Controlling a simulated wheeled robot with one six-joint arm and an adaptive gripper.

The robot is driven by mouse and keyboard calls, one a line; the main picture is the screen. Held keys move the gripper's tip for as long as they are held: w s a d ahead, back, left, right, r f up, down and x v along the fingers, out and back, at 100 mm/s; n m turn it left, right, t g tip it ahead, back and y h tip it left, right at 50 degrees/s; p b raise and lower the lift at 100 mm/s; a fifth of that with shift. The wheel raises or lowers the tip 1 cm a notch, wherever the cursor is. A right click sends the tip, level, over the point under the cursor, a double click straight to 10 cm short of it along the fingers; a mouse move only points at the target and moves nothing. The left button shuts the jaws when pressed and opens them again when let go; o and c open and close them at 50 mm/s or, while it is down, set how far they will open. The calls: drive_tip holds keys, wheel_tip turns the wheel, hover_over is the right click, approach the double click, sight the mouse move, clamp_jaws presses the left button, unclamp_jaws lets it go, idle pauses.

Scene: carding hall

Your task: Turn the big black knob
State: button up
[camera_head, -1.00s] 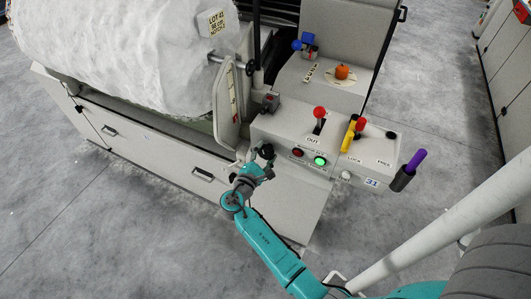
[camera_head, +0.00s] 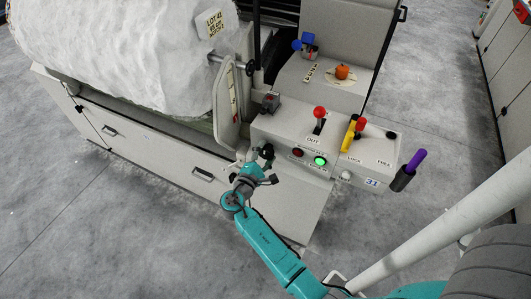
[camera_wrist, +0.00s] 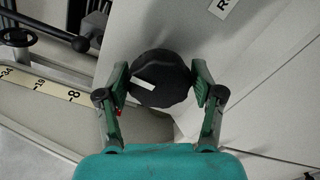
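The big black knob (camera_wrist: 161,79) is round with a scalloped edge and a white pointer mark. In the wrist view it lies between the two fingertips of my gripper (camera_wrist: 160,84), and the mark slants toward the left. The fingers are spread wide, one on each side of the knob, with little or no gap; I cannot tell contact for sure. In the head view the knob (camera_head: 266,151) is at the left end of the grey control box's front, and my gripper (camera_head: 257,167) is just in front of it.
The control box (camera_head: 277,128) carries a red-topped lever (camera_head: 319,116), a red button (camera_head: 298,153), a lit green button (camera_head: 320,161) and a yellow lever (camera_head: 349,133). A purple handle (camera_head: 415,161) sticks out at right. A hinged plate (camera_head: 226,103) stands left of the box. Floor is clear in front.

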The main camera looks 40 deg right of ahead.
drive_tip(key=shift+o, duration=0.8)
drive_tip(key=shift+a, duration=0.1)
drive_tip(key=v, duration=1.1)
drive_tip(key=shift+s+a, duration=0.15)
drive_tip(key=shift+a, duration=0.25)
